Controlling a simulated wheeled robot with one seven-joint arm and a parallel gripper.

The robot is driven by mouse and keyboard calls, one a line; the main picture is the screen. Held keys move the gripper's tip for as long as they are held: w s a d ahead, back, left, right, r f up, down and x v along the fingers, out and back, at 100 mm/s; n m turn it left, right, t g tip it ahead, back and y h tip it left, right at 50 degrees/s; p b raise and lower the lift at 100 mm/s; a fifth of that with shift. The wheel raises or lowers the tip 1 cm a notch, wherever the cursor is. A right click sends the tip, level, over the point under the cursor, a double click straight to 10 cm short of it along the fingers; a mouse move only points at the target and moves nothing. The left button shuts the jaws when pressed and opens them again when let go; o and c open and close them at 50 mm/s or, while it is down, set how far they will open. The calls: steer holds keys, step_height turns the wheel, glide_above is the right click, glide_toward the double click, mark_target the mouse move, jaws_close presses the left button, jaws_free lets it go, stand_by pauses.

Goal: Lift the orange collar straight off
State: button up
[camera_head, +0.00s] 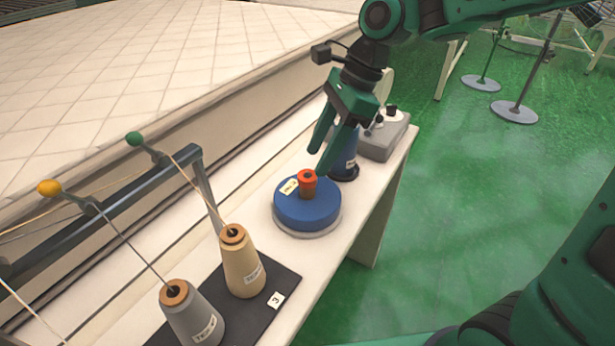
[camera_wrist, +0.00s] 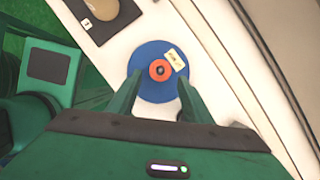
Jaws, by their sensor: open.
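The orange collar (camera_head: 307,178) sits around a short post at the centre of a round blue disc (camera_head: 304,210). The disc rests on a pale grey base on the white bench, with a small paper label on its top. My gripper (camera_head: 320,160) is open and empty, its fingertips just above the collar in the head view. In the wrist view the collar (camera_wrist: 159,70) shows as an orange ring with a dark centre. It lies just beyond my fingertips (camera_wrist: 157,88), between their lines. The blue disc (camera_wrist: 150,93) is partly hidden behind the fingers there.
A dark blue cone (camera_head: 346,150) stands just behind the disc, close to my fingers. A grey box with knobs (camera_head: 383,140) lies farther back. Beige (camera_head: 240,262) and grey (camera_head: 190,312) thread cones stand on a dark mat in front. The quilted mattress (camera_head: 130,70) lies left.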

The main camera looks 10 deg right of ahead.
mark_target(309, 172)
steer(key=shift+x, duration=2.35)
steer(key=shift+w, duration=0.2)
steer(key=c, duration=1)
steer(key=shift+r, duration=0.2)
steer(key=shift+w+r, duration=0.1)
steer(key=shift+r, duration=0.6)
step_height(309, 172, up, 3)
steer(key=shift+f, duration=0.2)
steer(key=s+a+r, duration=0.2)
steer(key=a, duration=0.1)
steer(key=s+a+r, duration=0.2)
steer(key=s+a, duration=0.1)
steer(key=s+a+r, duration=0.2)
steer(key=a, duration=0.1)
steer(key=shift+s+a+r, duration=0.15)
steer(key=shift+s+r, duration=0.05)
steer(key=shift+r, duration=0.15)
